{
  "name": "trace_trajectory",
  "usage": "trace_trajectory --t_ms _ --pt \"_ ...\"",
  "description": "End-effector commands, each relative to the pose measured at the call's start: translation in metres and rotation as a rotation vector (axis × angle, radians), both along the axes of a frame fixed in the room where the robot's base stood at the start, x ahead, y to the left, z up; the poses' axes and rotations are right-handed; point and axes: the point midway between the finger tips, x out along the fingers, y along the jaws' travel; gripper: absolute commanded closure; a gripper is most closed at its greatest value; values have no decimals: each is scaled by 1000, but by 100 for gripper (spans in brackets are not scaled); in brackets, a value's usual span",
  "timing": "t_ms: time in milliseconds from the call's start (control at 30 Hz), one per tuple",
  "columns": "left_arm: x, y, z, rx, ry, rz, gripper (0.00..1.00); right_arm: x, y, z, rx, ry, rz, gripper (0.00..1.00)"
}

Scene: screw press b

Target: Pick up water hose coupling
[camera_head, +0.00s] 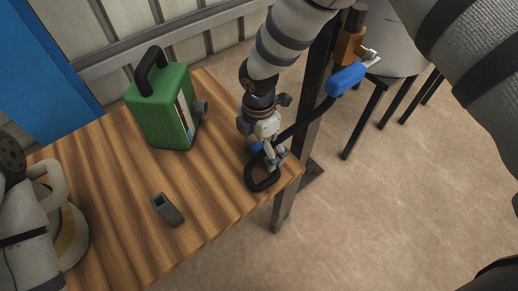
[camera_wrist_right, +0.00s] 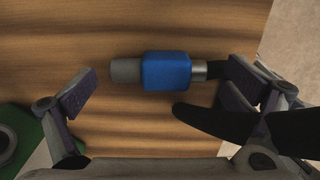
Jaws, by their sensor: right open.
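The water hose coupling (camera_wrist_right: 167,71) is a blue sleeve with a grey end and a metal ring, with a black hose leaving its right side. It appears to lie on the wooden table. In the head view its blue part (camera_head: 257,147) shows beside my right gripper (camera_head: 268,155), near the table's right corner, partly hidden. In the right wrist view my right gripper (camera_wrist_right: 168,88) is open, with its fingers spread to either side of the coupling and nothing held. The black hose (camera_head: 262,187) loops on the table.
A green canister (camera_head: 160,108) stands on the wooden table (camera_head: 115,170), left of my right gripper. A small grey hollow block (camera_head: 168,210) lies nearer. The hose runs up to a blue fitting (camera_head: 346,79) by a dark post. A stool (camera_head: 385,45) stands behind.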

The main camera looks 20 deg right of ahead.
Motion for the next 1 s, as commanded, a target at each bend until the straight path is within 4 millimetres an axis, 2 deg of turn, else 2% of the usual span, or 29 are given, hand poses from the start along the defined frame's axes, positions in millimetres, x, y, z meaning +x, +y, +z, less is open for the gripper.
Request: trace_trajectory --t_ms 67,267,400,500,833,933,1000 --pt "-1 0 -1 0 4 0 60 -1 0 -8 -1 3 0 4" --pt "-1 0 -1 0 2 0 60 0 0 -7 0 1 -1 4" --pt "-1 0 -1 0 2 0 60 0 0 -7 0 1 -1 36" --pt "-1 0 -1 0 2 0 60 0 0 -7 0 1 -1 56" --pt "0 0 0 0 1 0 60 0 0 -4 0 0 -1 56" --pt "1 0 1 0 -5 0 60 1 0 8 1 -4 -1 56" --pt "4 0 4 0 -12 0 60 1 0 23 1 -6 -1 56"
